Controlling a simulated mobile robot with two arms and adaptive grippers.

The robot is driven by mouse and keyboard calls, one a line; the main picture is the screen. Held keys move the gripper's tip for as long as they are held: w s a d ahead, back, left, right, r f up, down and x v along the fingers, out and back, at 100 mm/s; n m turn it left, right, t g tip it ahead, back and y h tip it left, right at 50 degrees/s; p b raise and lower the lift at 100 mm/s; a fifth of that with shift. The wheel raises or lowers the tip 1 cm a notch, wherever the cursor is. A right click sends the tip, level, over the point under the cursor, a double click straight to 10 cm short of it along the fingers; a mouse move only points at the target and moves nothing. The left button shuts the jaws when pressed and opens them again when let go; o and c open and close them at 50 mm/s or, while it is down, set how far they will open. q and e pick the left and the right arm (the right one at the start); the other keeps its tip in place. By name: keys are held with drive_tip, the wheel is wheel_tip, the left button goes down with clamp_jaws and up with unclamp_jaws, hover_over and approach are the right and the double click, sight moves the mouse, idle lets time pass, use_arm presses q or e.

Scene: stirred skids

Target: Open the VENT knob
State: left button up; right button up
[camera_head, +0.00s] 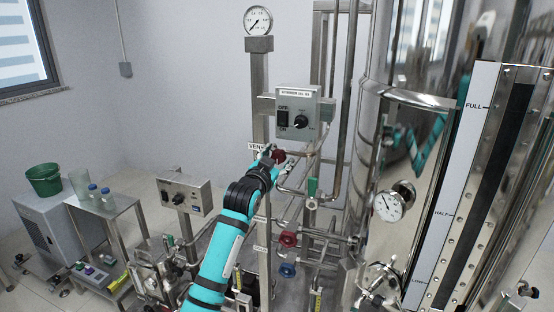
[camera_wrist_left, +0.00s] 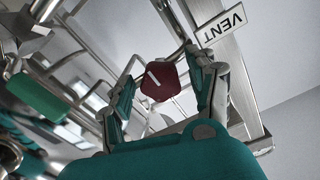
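The VENT knob is a dark red, faceted knob (camera_wrist_left: 160,80) with a pale line on its face. In the left wrist view it sits between the two fingers of my left gripper (camera_wrist_left: 163,92), with the right finger close to its edge and a gap at the left. In the head view the knob (camera_head: 278,155) is partly hidden by my left gripper (camera_head: 277,157). The VENT label (camera_wrist_left: 222,24) is upside down in the wrist view, beside the right finger; it also shows in the head view (camera_head: 256,147). Whether the fingers touch the knob is unclear. My right gripper is not in view.
A grey control box (camera_head: 299,114) hangs above the knob. A second red knob (camera_head: 288,238) and a blue knob (camera_head: 287,270) are lower on the pipes. A green handle (camera_head: 312,187) is to the right. The steel tank (camera_head: 372,140) stands right; pipes crowd the area.

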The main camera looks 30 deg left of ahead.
use_arm(q)
drive_tip(key=c, duration=1)
drive_tip(key=n+p, duration=0.3)
drive_tip(key=n, duration=0.1)
drive_tip(key=shift+d+r+n+p, duration=0.1)
drive_tip(key=shift+r+n+p, duration=0.05)
drive_tip(key=shift+n+p, duration=0.2)
drive_tip(key=n+p, duration=0.4)
drive_tip(key=n, duration=0.2)
drive_tip(key=n+p, duration=0.3)
drive_tip(key=n, duration=0.2)
drive_tip(key=shift+r+n+p, duration=0.1)
drive_tip(key=shift+n+p, duration=0.2)
drive_tip(key=shift+n, duration=0.05)
drive_tip(key=n+p, duration=0.2)
drive_tip(key=n, duration=0.3)
drive_tip(key=shift+n+p, duration=0.3)
drive_tip(key=shift+p, duration=0.1)
